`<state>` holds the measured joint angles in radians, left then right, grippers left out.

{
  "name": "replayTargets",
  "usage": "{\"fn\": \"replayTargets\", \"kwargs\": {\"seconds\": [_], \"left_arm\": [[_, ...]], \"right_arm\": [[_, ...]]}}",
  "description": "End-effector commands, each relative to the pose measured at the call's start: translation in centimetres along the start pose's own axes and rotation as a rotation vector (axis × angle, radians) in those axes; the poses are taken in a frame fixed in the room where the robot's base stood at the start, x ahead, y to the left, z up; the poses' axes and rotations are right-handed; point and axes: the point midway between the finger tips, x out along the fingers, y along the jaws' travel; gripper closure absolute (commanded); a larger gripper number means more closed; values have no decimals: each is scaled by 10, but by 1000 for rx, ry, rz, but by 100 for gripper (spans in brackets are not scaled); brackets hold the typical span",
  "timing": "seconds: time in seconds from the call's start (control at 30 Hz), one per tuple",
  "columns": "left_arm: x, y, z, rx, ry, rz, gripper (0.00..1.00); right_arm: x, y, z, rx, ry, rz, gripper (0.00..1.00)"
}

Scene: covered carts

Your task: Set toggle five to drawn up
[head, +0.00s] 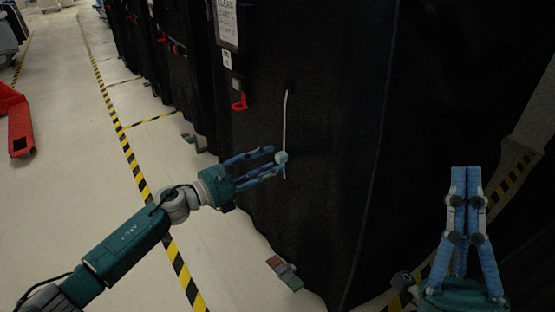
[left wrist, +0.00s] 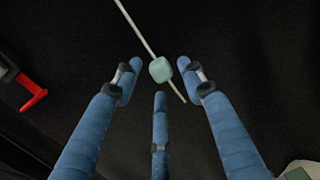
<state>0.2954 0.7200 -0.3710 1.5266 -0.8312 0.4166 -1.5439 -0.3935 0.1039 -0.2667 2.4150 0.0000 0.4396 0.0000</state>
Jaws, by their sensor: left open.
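A pale teal toggle (head: 281,157) sits low on a white cord (head: 285,120) hanging on the black cart cover (head: 330,60). In the left wrist view the toggle (left wrist: 160,69) is between the fingertips, with the cord (left wrist: 135,28) running through it and a short end below. My left gripper (head: 275,160) is open around the toggle; the wrist view shows gaps between its blue fingers (left wrist: 159,76) and the toggle. My right gripper (head: 466,172) is at the lower right, pointing up, its fingers together and empty. I cannot read a number for this toggle.
A sign (head: 227,22) and a red hook (head: 239,102) are on the cover left of the cord. More black covered carts stand behind. A red pallet jack (head: 17,125) is at far left. Yellow-black floor tape (head: 137,176) borders a clear aisle.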

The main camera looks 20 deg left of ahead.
Motion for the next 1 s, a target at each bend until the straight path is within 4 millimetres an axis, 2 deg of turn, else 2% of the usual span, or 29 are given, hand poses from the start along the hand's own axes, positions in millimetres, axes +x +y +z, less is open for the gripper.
{"fn": "replayTargets", "kwargs": {"seconds": [0.1, 0.2, 0.57, 0.77, 1.0], "left_arm": [[18, 0, 1, -1, -2, 1, 59], [26, 0, 0, -1, -1, 0, 59], [31, 0, 0, -2, -1, 0, 59], [30, -1, 1, -2, -1, -2, 99], [31, -2, 0, -3, -1, -4, 100]], "right_arm": [[-1, -1, -8, 2, 39, -1, 100], [-1, -1, -14, 4, 60, -2, 100], [-2, -2, -17, 4, 75, -2, 100], [-2, -2, -17, 4, 75, -2, 100], [-2, -2, -17, 5, 74, -2, 100]]}}
